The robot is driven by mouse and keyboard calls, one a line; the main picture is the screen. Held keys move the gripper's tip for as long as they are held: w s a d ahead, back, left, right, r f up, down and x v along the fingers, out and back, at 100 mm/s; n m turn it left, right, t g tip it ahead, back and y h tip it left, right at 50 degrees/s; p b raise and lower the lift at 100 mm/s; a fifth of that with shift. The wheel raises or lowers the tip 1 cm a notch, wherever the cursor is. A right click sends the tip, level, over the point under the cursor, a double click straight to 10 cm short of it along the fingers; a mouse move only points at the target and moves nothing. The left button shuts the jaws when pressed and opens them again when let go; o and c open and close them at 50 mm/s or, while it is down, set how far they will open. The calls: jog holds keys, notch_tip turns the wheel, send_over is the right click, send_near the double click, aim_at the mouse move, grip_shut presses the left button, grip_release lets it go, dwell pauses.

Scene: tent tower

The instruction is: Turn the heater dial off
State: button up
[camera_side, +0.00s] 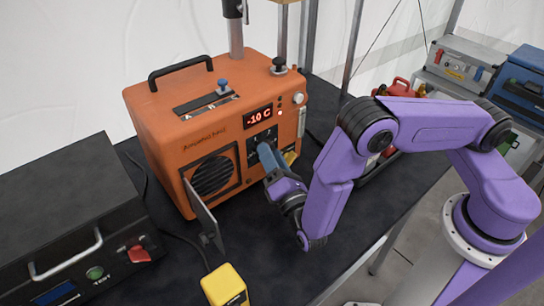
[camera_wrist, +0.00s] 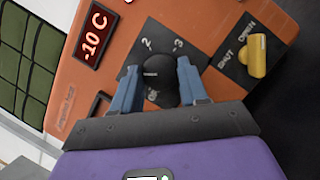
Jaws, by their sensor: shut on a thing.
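The orange heater (camera_side: 190,130) stands on the dark table, its display (camera_side: 258,116) reading -10 C. The display also shows in the wrist view (camera_wrist: 93,34). The black heater dial (camera_wrist: 160,72) sits on a dark panel with marks 2, 3 and what looks like OFF partly hidden around it. My gripper (camera_wrist: 158,80) is shut on the dial, with one blue finger on each side. In the side view my gripper (camera_side: 268,156) is at the heater's front, and its fingers hide the dial. Which mark the dial points to is not clear.
An open metal flap (camera_side: 204,215) sticks out from the heater's front. A black box (camera_side: 75,220) stands at left, and a yellow block (camera_side: 225,286) is at the table's front.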

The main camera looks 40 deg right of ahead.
jog(key=n+y, duration=0.2)
jog(key=n, duration=0.3)
jog(key=n+t+y, duration=0.1)
jog(key=n+y, duration=0.2)
jog(key=n, duration=0.2)
jog(key=n+y, duration=0.2)
jog(key=n, duration=0.3)
jog(key=shift+d+f+n+t, duration=0.1)
jog(key=shift+d+n+t, duration=0.2)
jog(key=shift+t, duration=0.1)
jog(key=shift+n, duration=0.3)
jog(key=o, duration=1.1)
jog(key=shift+c, duration=0.2)
jog(key=v, duration=1.2)
